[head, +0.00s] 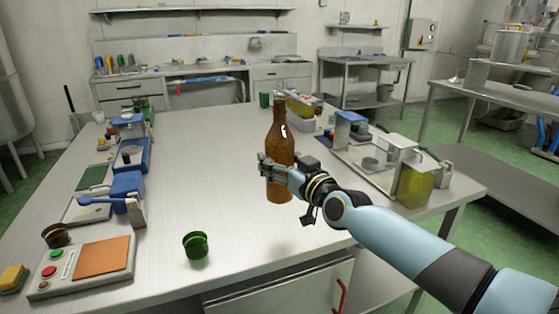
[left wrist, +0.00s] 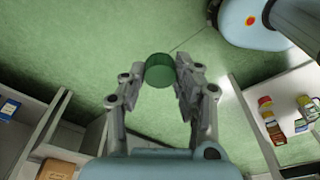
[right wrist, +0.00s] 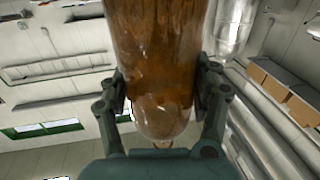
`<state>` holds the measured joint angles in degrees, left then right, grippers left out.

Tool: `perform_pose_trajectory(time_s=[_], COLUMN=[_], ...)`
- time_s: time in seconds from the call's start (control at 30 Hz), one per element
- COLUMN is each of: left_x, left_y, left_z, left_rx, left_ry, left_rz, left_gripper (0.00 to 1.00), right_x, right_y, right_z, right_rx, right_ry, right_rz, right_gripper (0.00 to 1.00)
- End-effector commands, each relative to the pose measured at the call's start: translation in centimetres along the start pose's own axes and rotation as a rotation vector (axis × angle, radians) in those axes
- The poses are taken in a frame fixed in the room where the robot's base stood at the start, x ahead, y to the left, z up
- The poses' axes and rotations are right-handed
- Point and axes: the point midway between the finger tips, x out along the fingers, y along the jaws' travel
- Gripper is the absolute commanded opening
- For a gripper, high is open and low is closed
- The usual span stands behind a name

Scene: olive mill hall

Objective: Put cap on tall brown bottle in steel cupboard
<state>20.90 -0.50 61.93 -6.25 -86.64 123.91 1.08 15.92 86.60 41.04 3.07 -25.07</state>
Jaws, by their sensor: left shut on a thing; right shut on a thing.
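The tall brown bottle (head: 279,145) is upright above the front right part of the table, and I see no cap on its top. My right gripper (head: 275,172) is shut on the bottle's lower body. In the right wrist view the brown glass (right wrist: 160,50) fills the space between the fingers. My left gripper (left wrist: 160,75) is outside the head view. In the left wrist view it is shut on a round dark green cap (left wrist: 159,70), held over green floor. A steel cupboard (head: 280,290) with a red handle is under the table's front edge.
A green cup-like piece (head: 196,244) stands on the front of the table (head: 200,160). A panel with buttons (head: 82,268) and blue devices line the left side. A metal tray stand (head: 385,160) is at the right. The table's middle is clear.

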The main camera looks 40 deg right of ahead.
Motion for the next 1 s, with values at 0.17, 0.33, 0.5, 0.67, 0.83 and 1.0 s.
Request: perform_pose_trajectory(time_s=[0.17,0.33,0.5,0.67,0.83,1.0], left_x=[0.0,0.0,0.0,0.0,0.3,1.0], left_y=[0.0,0.0,0.0,0.0,0.0,0.0], left_z=[0.0,0.0,0.0,0.0,0.0,0.1], left_rx=[0.000,0.000,0.000,0.000,0.000,0.000], left_ry=[0.000,0.000,0.000,0.000,0.000,0.001], left_rz=[0.000,0.000,0.000,0.000,0.000,-0.001], left_gripper=[0.16,0.16,0.16,0.16,0.16,0.16], right_x=[0.1,0.1,0.1,0.0,-0.5,-1.8], right_y=[0.0,0.0,0.0,0.0,0.1,0.4], right_z=[-0.3,-0.3,-0.3,-0.2,0.8,2.4], right_rx=[0.000,0.000,0.000,0.000,-0.004,-0.017], right_ry=[0.006,0.006,0.006,0.005,-0.010,-0.029], right_rz=[0.000,0.000,0.000,0.000,0.000,-0.005], right_gripper=[0.05,0.05,0.05,0.05,0.05,0.05])
